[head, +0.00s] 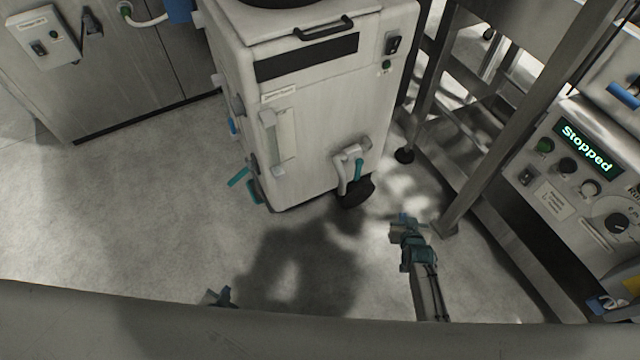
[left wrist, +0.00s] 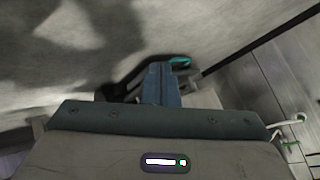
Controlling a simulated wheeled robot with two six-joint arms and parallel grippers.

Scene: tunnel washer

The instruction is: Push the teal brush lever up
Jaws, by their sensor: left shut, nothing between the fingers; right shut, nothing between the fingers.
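A white cabinet-like machine (head: 310,115) stands in the middle of the head view. A teal lever (head: 358,170) hangs at its lower front, beside a pale curved handle. Another teal lever-like piece (head: 238,177) sticks out low on its left side; I cannot tell which is the brush lever. My left gripper (head: 217,297) is shut and empty, low in the head view, in front of the machine and apart from it. In the left wrist view its shut fingers (left wrist: 160,72) partly cover a dark shape with a teal tip (left wrist: 180,61). My right gripper (head: 403,222) is shut and empty, right of the machine's front.
A steel frame (head: 500,135) and a control panel with a display reading "Stopped" (head: 587,146) stand at the right. A steel cabinet (head: 130,60) stands at the back left. The floor (head: 150,190) at the left is clear.

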